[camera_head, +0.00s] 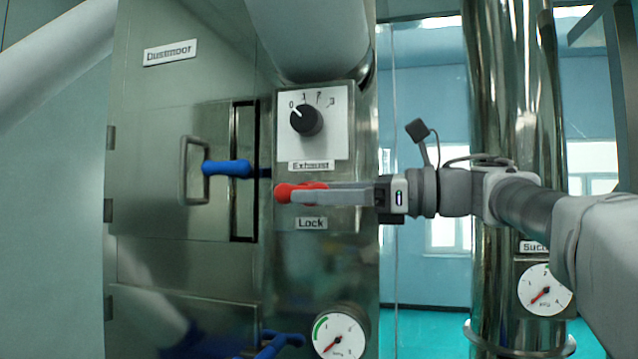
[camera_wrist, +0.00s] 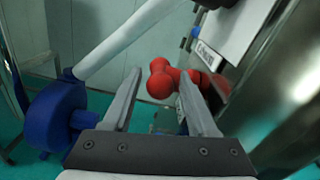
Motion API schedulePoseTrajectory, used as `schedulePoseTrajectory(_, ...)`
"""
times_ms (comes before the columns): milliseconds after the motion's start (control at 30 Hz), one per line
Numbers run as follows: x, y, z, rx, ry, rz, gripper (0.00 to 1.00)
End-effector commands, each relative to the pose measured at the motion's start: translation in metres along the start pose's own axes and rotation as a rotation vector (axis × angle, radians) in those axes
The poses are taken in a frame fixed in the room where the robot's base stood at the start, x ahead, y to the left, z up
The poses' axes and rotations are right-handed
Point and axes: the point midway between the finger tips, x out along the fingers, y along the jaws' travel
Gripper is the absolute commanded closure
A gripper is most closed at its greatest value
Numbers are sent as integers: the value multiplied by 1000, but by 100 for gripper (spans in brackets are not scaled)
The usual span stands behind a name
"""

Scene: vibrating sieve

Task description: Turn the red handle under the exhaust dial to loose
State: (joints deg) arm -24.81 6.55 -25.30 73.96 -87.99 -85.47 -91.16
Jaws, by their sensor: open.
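The red handle (camera_head: 283,191) is on the metal panel below the black exhaust dial (camera_head: 306,121) and its "Exhaust" label, just above the "Lock" label (camera_head: 311,223). In the head view its rounded end points left, and my gripper (camera_head: 296,195) covers part of it. In the wrist view my gripper (camera_wrist: 160,74) is open. The red handle's ball end (camera_wrist: 160,84) shows between the fingertips, closer to the right finger. That finger hides part of the handle. I cannot tell whether either finger touches it. The dial's pointer sits near 0.
A blue handle (camera_head: 227,168) on the cabinet door sticks out just left of my fingertips; blue parts (camera_wrist: 58,118) also show at left in the wrist view. A pressure gauge (camera_head: 339,334) is below. A steel column (camera_head: 510,90) stands to the right, behind my arm.

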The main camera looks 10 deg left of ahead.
Motion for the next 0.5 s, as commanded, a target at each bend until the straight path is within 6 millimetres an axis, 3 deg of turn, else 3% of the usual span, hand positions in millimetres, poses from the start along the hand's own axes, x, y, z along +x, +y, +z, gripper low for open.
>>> schedulePoseTrajectory(200, 25, 0, 0, 1, 0, 1, 42)
schedulePoseTrajectory(500, 29, 0, -1, 1, 0, -1, 42)
